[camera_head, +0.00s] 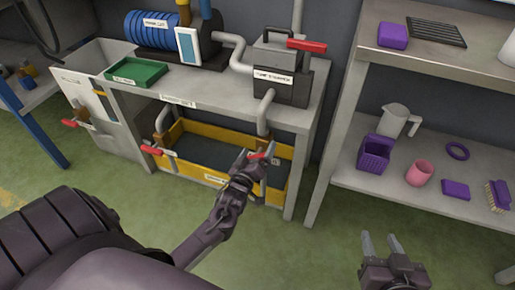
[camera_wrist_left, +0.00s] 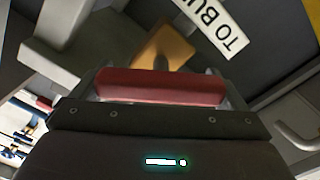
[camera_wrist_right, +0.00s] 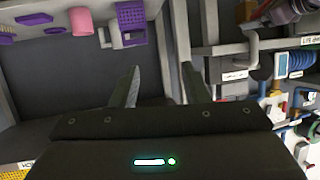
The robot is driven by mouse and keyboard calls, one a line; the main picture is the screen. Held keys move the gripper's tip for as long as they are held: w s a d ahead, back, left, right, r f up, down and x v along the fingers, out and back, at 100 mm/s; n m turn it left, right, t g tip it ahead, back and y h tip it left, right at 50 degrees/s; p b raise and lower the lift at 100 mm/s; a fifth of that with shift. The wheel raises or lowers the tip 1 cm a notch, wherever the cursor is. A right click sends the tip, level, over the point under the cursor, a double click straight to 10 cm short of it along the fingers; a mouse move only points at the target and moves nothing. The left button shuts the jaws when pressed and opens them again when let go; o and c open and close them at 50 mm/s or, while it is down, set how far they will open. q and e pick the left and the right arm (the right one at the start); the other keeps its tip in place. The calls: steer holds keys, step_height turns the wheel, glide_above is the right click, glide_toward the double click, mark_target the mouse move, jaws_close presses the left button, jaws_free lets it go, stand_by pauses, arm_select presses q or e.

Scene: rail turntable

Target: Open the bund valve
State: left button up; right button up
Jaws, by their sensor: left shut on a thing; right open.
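My left gripper (camera_head: 258,160) is shut on a red lever handle (camera_wrist_left: 160,87), at the right part of the yellow-walled bund (camera_head: 202,172) under the bench. In the left wrist view the red bar lies across between the fingers, with a brass-coloured part (camera_wrist_left: 163,50) behind it. A white label (camera_wrist_left: 212,25) reading "TO BU…" is partly cut off there. The valve body is largely hidden by my gripper in the head view. My right gripper (camera_head: 381,243) is open and empty, low in front of the shelf; it also shows in the right wrist view (camera_wrist_right: 160,80).
Other red handles are at the bund's left end (camera_head: 151,150), on the left cabinet (camera_head: 69,123) and on the bench-top unit (camera_head: 306,46). A green tray (camera_head: 136,72) sits on the bench (camera_head: 215,87). The right shelf holds a jug (camera_head: 396,121) and purple items. Green floor is clear between.

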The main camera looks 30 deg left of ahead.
arm_select(q)
steer(key=n+p, duration=0.1)
steer(key=n, duration=0.2)
steer(key=n+p, duration=0.1)
steer(key=n, duration=0.1)
steer(key=n+p, duration=0.1)
steer(key=n, duration=0.2)
steer(key=shift+s+a+f+n+p, duration=0.1)
steer(key=shift+a+f+n+p, duration=0.1)
steer(key=shift+f+n+p, duration=0.1)
arm_select(e)
steer(key=s+d+f+g+h, duration=0.3)
steer(key=s+d+f+g, duration=0.1)
steer(key=s+f+g, duration=0.4)
step_height(320, 180, down, 2)
steer(key=shift+s+d+f, duration=0.2)
steer(key=shift+s+d, duration=0.2)
steer(key=shift+s, duration=0.65)
steer(key=shift+h, duration=0.3)
steer(key=shift+d, duration=0.1)
